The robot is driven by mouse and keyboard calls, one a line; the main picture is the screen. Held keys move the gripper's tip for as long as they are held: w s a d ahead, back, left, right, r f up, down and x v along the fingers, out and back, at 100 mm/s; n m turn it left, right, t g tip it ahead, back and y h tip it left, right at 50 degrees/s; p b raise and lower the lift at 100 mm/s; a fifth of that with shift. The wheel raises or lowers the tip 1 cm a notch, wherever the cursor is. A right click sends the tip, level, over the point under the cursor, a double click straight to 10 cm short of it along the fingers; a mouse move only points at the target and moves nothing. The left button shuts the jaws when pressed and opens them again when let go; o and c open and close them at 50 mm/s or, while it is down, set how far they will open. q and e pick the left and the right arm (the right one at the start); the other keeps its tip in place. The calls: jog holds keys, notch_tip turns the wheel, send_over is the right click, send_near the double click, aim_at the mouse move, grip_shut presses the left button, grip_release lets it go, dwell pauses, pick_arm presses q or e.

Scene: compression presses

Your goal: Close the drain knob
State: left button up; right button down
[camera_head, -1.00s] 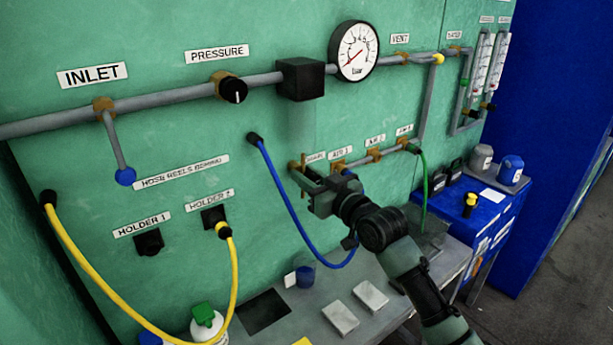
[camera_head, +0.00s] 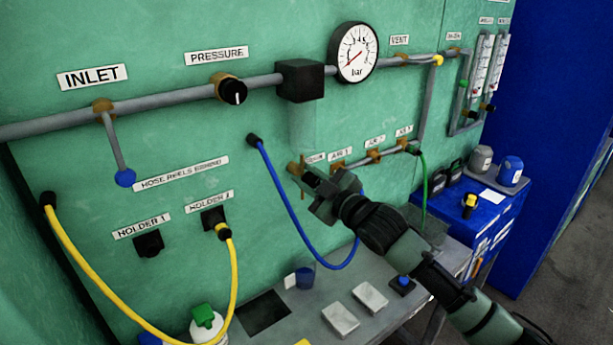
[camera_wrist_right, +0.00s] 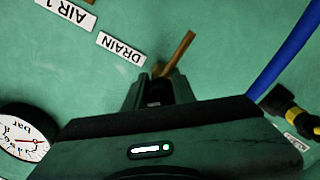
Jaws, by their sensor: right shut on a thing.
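The brass drain knob (camera_head: 295,168) sticks out of the green wall, beside a DRAIN label that my gripper partly covers in the head view. In the right wrist view, the knob (camera_wrist_right: 178,52) shows as a slanted brass bar at the fingertips, next to the DRAIN label (camera_wrist_right: 121,48). My right gripper (camera_head: 309,177) is at the knob and shut on it; its fingers also show in the right wrist view (camera_wrist_right: 158,88). The knob's base is hidden by the fingers. My left gripper is not in view.
A blue hose (camera_head: 287,200) hangs just left of my right gripper. Brass air valves (camera_head: 373,157) line the wall to its right, with a green hose (camera_head: 424,185) beyond. A grey bench (camera_head: 310,305) with trays lies below. A pressure gauge (camera_head: 356,52) is above.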

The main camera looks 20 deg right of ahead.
aim_at(316, 183)
jog(key=n+p, duration=0.1)
jog(key=n, duration=0.3)
jog(key=shift+r+n, duration=0.1)
jog(key=shift+n, duration=0.3)
jog(key=n+p, duration=0.1)
jog(key=n, duration=0.4)
jog(key=shift+p, duration=0.4)
jog(key=c, duration=1.2)
grip_release()
jog(key=shift+o, duration=0.2)
jog(key=b+v, duration=0.1)
jog(key=v, duration=0.2)
jog(key=b+v, duration=0.1)
jog(key=v, duration=0.3)
jog(key=shift+s+f+b, duration=0.1)
jog(key=shift+f+b, duration=0.1)
jog(key=shift+b, duration=0.2)
jog(key=shift+s+d+r, duration=0.15)
jog(key=shift+s, duration=0.15)
